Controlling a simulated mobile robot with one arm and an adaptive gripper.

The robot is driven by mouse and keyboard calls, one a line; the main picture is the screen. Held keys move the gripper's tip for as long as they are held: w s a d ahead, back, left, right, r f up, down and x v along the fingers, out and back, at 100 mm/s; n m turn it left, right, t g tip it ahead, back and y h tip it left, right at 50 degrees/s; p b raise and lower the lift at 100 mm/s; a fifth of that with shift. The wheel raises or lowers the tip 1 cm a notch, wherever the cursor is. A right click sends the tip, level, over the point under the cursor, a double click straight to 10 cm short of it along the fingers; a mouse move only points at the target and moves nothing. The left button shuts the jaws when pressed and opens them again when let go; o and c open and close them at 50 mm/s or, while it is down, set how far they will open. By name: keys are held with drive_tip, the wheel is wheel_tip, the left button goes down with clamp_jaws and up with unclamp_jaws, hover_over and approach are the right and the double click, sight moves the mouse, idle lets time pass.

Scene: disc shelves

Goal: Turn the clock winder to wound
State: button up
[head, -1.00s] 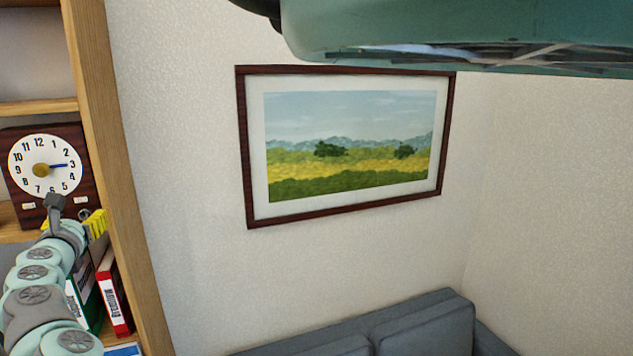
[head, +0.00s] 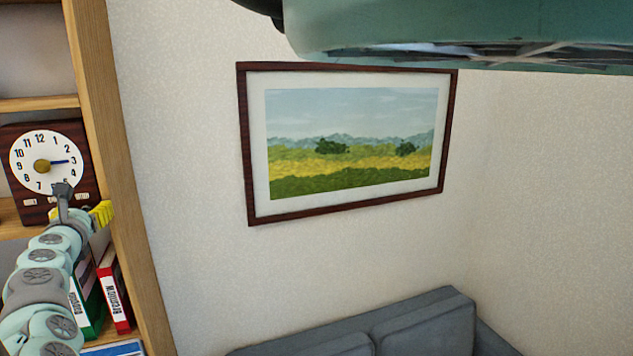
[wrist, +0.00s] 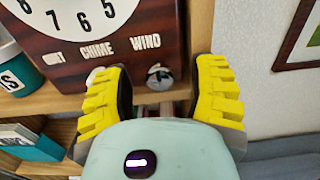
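The clock (head: 47,172) stands on the shelf at the left of the head view, with a dark wooden case, white dial and blue hand. It also fills the upper left of the wrist view (wrist: 150,50). The winder (wrist: 159,77) is a small round metal knob under the label "WIND" at the clock's lower right. My gripper (wrist: 160,92) has yellow ridged fingers spread apart, with the winder visible in the gap between them and nothing held. In the head view my gripper (head: 85,212) is in front of the clock's lower right; its left finger is hidden there.
The wooden shelf post (head: 105,150) stands just right of the clock. Red and green binders (head: 114,295) are on the shelf below. A teal container (wrist: 12,65) stands left of the clock. A framed picture (head: 245,150) hangs on the wall, above a grey sofa (head: 400,325).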

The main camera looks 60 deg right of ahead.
clamp_jaws()
